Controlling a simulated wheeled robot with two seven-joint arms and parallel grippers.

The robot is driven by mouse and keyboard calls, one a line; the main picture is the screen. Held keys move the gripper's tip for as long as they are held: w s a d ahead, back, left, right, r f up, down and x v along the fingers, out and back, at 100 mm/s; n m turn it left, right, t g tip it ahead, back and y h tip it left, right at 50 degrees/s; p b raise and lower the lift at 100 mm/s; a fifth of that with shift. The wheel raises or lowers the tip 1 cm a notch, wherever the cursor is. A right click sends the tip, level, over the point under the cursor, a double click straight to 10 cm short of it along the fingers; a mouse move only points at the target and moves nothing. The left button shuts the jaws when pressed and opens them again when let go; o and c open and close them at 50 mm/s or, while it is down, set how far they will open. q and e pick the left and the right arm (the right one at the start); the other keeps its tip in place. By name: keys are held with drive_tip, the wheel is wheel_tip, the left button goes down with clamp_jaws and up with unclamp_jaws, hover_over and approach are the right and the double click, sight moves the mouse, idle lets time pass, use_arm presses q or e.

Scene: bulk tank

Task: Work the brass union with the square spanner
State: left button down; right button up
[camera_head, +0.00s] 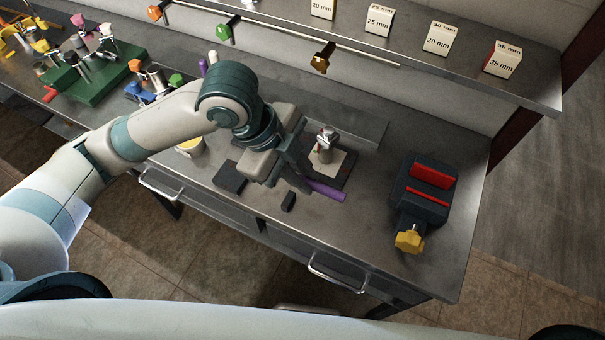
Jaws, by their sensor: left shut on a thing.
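My left gripper (303,180) is over the middle of the steel bench, its fingers pointing down and to the right. It is shut on a purple bar (329,191), whose free end sticks out to the right near the bench top. The bar looks like the spanner's handle; its working end is hidden. A small metal fitting (324,147), probably the union, stands upright on a pale square with a dark base (347,175), just beyond the fingers. I cannot tell whether the spanner touches it. My right gripper is not in view.
A dark vise (422,190) with red jaws and a yellow knob (409,240) stands at right. A shelf (420,55) with size cards and a rail of coloured knobs runs behind. A green tray (95,72) is far left.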

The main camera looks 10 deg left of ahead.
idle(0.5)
use_arm(q)
drive_tip(key=shift+w+a+n+t, duration=0.45)
drive_tip(key=shift+a+n, duration=0.15)
drive_tip(key=shift+n, duration=0.2)
drive_tip(key=w+a+n+t+y, duration=0.1)
drive_tip(key=a+n, duration=0.1)
drive_tip(key=n, duration=0.1)
drive_tip(key=w+a+r+n+t+y+b, duration=0.1)
drive_tip(key=w+a+n, duration=0.1)
drive_tip(key=n, duration=0.1)
drive_tip(key=w+a+n+t+b, duration=0.1)
drive_tip(key=w+a+n, duration=0.1)
drive_tip(key=a+n, duration=0.1)
drive_tip(key=shift+r+n+y, duration=0.15)
drive_tip(key=shift+n+y, duration=0.25)
drive_tip(key=shift+n, duration=0.2)
drive_tip(key=w+a+r+n+y+b, duration=0.1)
drive_tip(key=w+a+r+n+y, duration=0.3)
drive_tip(key=a+n, duration=0.4)
drive_tip(key=n, duration=0.3)
drive_tip(key=shift+w+a+y+b, duration=0.2)
drive_tip(key=shift+a+y+b, duration=0.1)
drive_tip(key=shift+a+b, duration=0.05)
